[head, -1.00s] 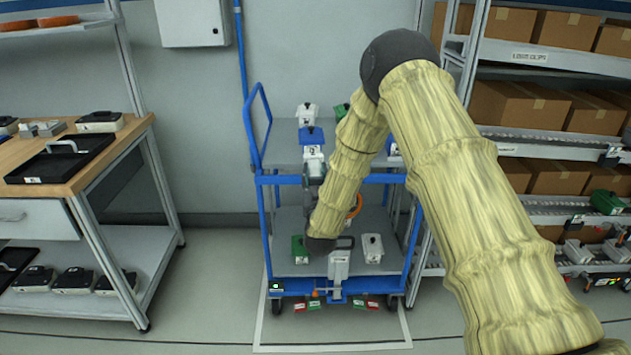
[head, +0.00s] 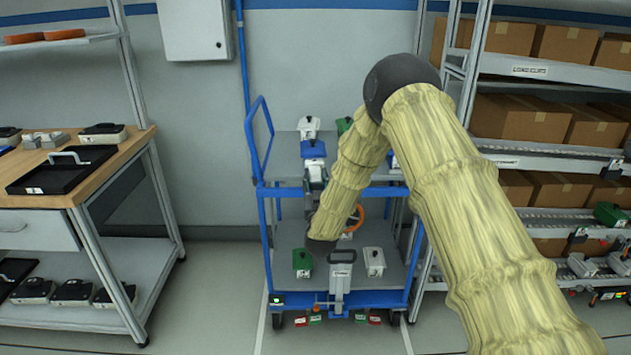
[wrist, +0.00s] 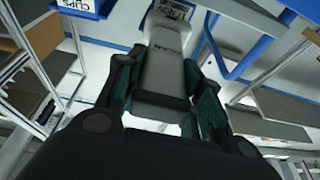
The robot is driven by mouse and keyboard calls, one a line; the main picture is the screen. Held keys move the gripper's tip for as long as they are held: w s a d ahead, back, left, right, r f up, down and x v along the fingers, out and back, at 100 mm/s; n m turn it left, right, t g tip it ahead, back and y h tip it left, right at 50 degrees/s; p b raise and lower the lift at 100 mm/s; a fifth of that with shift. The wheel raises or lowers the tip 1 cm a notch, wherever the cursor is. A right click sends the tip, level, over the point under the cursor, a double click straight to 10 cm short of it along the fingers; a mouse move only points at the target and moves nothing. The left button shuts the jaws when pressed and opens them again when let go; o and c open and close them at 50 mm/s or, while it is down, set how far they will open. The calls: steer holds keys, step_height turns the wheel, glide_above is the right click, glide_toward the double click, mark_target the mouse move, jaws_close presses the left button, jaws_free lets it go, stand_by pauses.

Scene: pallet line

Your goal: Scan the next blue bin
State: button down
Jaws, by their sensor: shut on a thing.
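A blue-topped bin (head: 313,149) with a white front stands on the upper shelf of the blue cart (head: 262,240) in the head view. Whether the device touches the blue bin cannot be told.
A green bin (head: 302,262) and a white bin (head: 374,262) stand on the cart's lower deck, with a grey post-mounted unit (head: 342,270) between them. A workbench (head: 95,170) is at left; box shelving (head: 545,70) is at right.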

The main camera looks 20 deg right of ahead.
steer(key=shift+w+d+b, duration=0.15)
steer(key=shift+w+b, duration=0.2)
steer(key=shift+w, duration=0.25)
stand_by(1.8)
steer(key=shift+s, duration=0.1)
steer(key=s+a, duration=0.2)
steer(key=s, duration=0.5)
steer(key=shift+s+p, duration=0.3)
steer(key=shift+p, duration=0.15)
stand_by(0.4)
